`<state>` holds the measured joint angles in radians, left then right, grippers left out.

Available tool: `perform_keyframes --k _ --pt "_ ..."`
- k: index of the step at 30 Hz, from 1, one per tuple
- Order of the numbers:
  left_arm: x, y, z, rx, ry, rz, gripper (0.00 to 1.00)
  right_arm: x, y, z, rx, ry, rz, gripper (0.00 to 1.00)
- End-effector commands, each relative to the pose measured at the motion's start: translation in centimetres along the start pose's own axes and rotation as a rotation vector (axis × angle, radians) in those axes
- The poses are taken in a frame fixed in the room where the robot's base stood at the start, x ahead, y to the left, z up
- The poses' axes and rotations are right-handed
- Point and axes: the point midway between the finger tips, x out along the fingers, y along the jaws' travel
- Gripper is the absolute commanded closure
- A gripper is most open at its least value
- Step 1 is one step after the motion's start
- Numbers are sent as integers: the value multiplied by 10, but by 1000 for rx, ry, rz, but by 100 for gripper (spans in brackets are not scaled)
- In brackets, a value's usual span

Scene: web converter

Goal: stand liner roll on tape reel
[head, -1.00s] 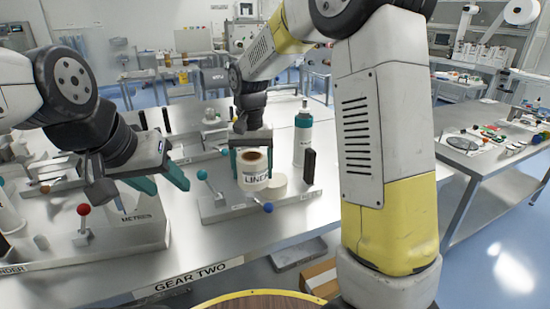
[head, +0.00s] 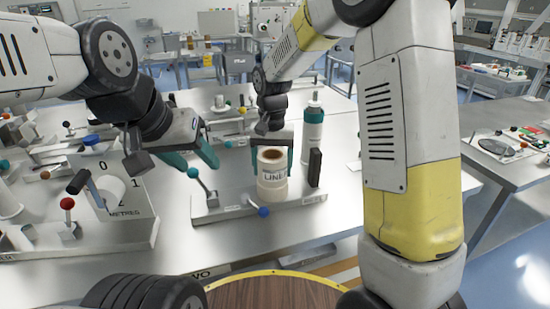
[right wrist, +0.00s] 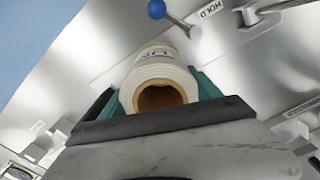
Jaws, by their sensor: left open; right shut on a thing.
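The cream liner roll (head: 272,168), with a brown core and a dark-lettered label, is upright in the head view. My left gripper (head: 200,160) is open and empty, left of the roll above the bench.
A white bottle (head: 312,133) stands close behind. The red-knobbed counter unit (head: 120,225) is at left.

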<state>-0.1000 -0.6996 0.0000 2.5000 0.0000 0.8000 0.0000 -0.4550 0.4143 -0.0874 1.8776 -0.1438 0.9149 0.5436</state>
Motion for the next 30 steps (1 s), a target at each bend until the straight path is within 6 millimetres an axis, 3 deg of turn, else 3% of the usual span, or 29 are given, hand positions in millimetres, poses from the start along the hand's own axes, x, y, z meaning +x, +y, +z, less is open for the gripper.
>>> perform_keyframes --k 5,6,9,20,23,30 --pt "0 0 0 0 0 0 51 2 0 0 0 1 0 85" --pt "0 0 0 0 0 0 51 3 0 0 0 0 0 24" --pt "0 0 0 0 0 0 51 2 0 0 0 0 0 6" --pt "0 0 0 0 0 0 51 -1 0 0 0 1 -1 6" --pt "0 0 0 0 0 0 51 -11 0 -1 0 3 -2 6" --pt "0 0 0 0 0 0 51 -61 0 -1 0 5 -3 6"
